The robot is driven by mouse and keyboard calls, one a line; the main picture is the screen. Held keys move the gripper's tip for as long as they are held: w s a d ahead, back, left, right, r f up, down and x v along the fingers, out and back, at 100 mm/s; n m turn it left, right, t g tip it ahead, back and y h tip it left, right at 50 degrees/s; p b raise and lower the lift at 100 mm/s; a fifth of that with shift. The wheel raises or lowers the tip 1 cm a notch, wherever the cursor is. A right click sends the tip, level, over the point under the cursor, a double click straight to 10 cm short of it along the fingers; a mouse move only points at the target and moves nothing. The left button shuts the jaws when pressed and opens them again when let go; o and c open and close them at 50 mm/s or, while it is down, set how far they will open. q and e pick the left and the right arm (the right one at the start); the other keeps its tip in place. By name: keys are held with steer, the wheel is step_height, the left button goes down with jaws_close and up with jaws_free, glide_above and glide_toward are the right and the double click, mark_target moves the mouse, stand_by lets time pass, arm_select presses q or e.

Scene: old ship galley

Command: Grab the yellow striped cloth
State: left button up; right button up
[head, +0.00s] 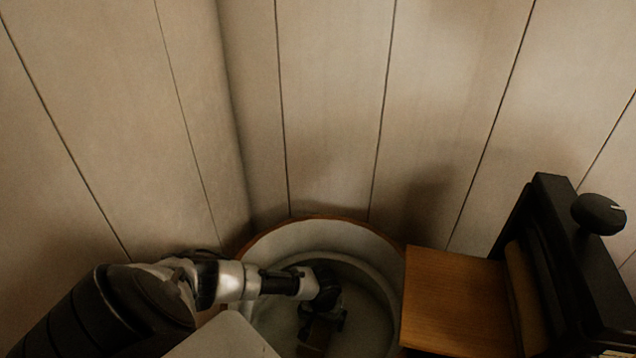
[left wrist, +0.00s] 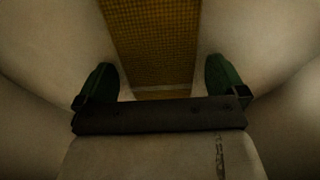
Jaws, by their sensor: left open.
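In the left wrist view, the cloth (left wrist: 155,40) is a dull yellow-brown band with a fine woven pattern. It runs from the top edge down between my fingers, and its near end shows close to the gripper body. My left gripper (left wrist: 160,72) is open, one green finger on each side of the cloth, with pale gaps between. In the head view, my left gripper (head: 324,312) reaches down inside a round white tub. A small brown patch (head: 316,336) just below it may be the cloth; it is dark and partly hidden. My right gripper is not in view.
The round tub (head: 372,236) has a brown rim and pale walls close around my left gripper. A wooden board (head: 455,295) and a black stand with a knob (head: 598,212) are at the right. A pale plank wall (head: 330,110) rises behind the tub.

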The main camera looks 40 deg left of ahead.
arm_select(q)
steer(key=c, duration=1)
steer(key=shift+c, duration=0.2)
